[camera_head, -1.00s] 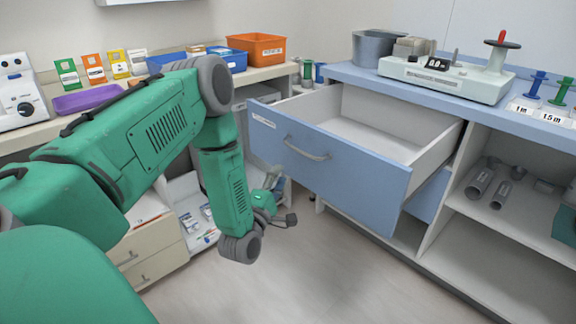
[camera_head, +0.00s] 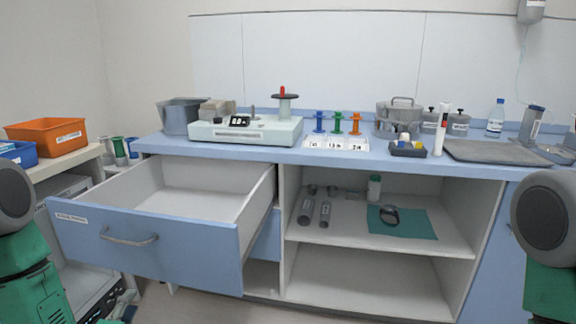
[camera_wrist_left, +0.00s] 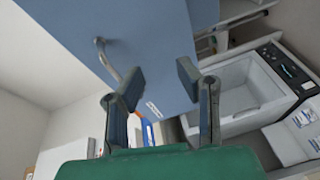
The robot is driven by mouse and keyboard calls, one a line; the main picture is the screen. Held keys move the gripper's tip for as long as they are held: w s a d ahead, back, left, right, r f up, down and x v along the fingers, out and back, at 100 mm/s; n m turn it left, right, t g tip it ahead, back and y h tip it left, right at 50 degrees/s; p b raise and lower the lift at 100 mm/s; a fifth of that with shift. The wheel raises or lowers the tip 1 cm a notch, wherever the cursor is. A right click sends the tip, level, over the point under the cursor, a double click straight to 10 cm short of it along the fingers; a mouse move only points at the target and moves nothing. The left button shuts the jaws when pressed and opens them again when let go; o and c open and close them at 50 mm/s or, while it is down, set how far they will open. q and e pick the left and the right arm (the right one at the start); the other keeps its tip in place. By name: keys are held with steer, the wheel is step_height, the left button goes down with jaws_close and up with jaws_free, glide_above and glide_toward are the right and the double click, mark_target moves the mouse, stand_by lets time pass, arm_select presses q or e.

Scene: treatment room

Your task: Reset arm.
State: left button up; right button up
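My left arm stands at the left edge of the head view. Part of my left gripper (camera_head: 122,310) shows at the bottom left, below the drawer front. In the left wrist view my left gripper (camera_wrist_left: 160,82) has its two fingers spread, with nothing between them. The blue drawer front (camera_head: 150,250) and its metal handle (camera_head: 130,238) are apart from the gripper in the head view. The drawer front (camera_wrist_left: 120,25) and handle (camera_wrist_left: 108,60) show beyond the fingers in the wrist view. The drawer is pulled open and looks empty. My right arm shows at the right edge; its gripper is out of view.
The blue counter (camera_head: 340,155) carries a pale device (camera_head: 245,130), colored spools (camera_head: 337,122), metal pots (camera_head: 400,118) and a dark tray (camera_head: 495,151). An open shelf (camera_head: 355,235) below holds grey cylinders and a green cloth (camera_head: 405,228). An orange bin (camera_head: 45,138) stands left. The open drawer juts forward.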

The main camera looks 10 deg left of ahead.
arm_select(q)
steer(key=s+d+f+m+g+h+p, duration=0.2)
steer(key=s+d+f+m+g+h, duration=0.2)
steer(key=s+d+f+m+g, duration=0.65)
steer(key=s+d+m+g, duration=0.1)
steer(key=s+m, duration=0.3)
steer(key=s, duration=0.5)
steer(key=s+d+m+g+p, duration=0.1)
steer(key=s+m+g, duration=0.3)
steer(key=s, duration=0.5)
steer(key=shift+s+d+r, duration=0.3)
steer(key=shift+d, duration=0.15)
steer(key=shift+w+m+g, duration=0.1)
steer(key=shift+m+g, duration=0.15)
